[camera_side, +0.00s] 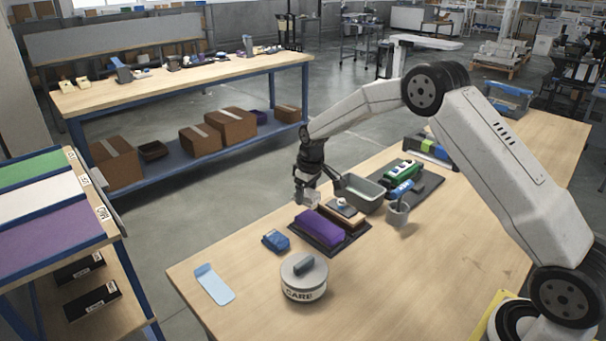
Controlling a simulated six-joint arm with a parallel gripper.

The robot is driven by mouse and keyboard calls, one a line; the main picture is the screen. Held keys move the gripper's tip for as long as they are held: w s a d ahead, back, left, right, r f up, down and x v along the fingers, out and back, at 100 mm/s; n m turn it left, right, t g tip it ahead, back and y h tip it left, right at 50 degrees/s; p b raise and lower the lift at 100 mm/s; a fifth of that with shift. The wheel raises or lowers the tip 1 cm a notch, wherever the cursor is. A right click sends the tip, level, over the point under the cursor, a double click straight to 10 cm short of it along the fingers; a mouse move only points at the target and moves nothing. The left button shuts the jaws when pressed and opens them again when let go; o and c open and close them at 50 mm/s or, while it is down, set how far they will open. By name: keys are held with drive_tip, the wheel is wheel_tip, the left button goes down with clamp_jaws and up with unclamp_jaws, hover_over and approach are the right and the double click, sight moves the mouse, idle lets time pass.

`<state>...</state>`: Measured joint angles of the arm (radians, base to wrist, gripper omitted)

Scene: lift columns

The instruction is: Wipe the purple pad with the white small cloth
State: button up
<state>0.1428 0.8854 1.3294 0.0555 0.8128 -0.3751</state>
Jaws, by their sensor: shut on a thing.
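The purple pad (320,227) is a thick block on a dark base on the wooden table. My gripper (306,194) points down just above and behind the pad's far left end. It is shut on a small pale thing that looks like the white small cloth (311,202). The cloth is partly hidden by the fingers, and I cannot tell whether it touches the pad.
Right behind the pad are a brown block with a small item on top (344,208), a grey bin (362,193) and a grey cup (397,212). A blue item (276,240), a round lidded pot (304,277) and a light blue strip (214,284) lie nearer. The front right table is clear.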

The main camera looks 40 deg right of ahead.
drive_tip(key=shift+r, duration=1.65)
drive_tip(key=shift+a, duration=0.15)
